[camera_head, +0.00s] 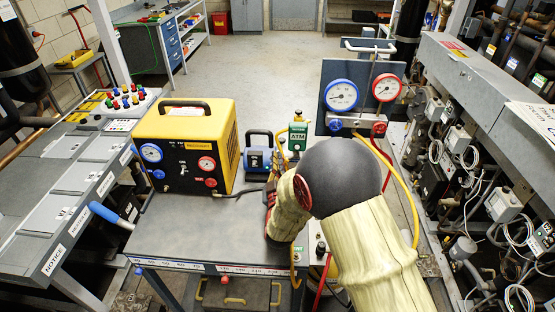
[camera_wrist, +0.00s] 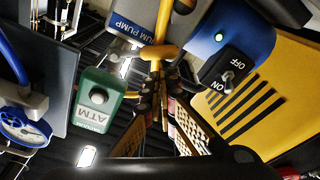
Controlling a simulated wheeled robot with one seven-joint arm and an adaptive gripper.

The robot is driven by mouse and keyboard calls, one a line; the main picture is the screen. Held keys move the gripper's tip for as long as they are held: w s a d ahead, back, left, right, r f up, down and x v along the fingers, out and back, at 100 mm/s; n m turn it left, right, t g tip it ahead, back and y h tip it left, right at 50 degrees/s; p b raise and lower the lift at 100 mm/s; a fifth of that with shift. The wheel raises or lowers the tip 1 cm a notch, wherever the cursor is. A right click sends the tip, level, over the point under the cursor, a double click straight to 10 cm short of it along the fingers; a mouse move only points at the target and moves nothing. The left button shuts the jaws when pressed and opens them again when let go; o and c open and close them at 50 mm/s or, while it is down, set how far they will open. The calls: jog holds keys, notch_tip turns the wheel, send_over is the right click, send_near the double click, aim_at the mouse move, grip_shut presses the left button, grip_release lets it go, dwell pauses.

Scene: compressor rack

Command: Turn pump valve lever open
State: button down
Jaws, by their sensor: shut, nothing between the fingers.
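In the wrist view, a yellow part (camera_wrist: 158,52) with an upright stem and a short crosspiece stands by the vacuum pump; it looks like the valve lever. My gripper (camera_wrist: 158,78) is shut and empty, its fingertips right at the crosspiece. I cannot tell whether they touch it. The blue vacuum pump (camera_wrist: 232,38) has a black ON/OFF switch (camera_wrist: 228,72) and a green light. The pump (camera_head: 258,158) also shows in the head view, beside the green ATM box (camera_head: 298,136). My arm hides most of the gripper and the lever there.
A yellow recovery machine (camera_head: 186,145) stands left of the pump on the grey cart top (camera_head: 190,235). A gauge panel (camera_head: 362,95) with blue and red dials stands behind my arm. Hoses run around the arm. Pipes and wiring crowd the rack at right. The cart's front left is clear.

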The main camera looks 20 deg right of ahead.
jog(key=shift+f+n, duration=0.5)
jog(key=shift+n, duration=0.4)
jog(key=f+n, duration=0.1)
jog(key=n, duration=0.2)
jog(key=d+f+n+y, duration=0.1)
jog(key=n, duration=0.2)
jog(key=s+d+f+n, duration=0.1)
jog(key=f+n, duration=0.1)
jog(key=n, duration=0.1)
jog(key=shift+d+f+g+b, duration=0.1)
jog(key=shift+d+g+b, duration=0.15)
jog(key=shift+g+b, duration=0.15)
dwell(0.6)
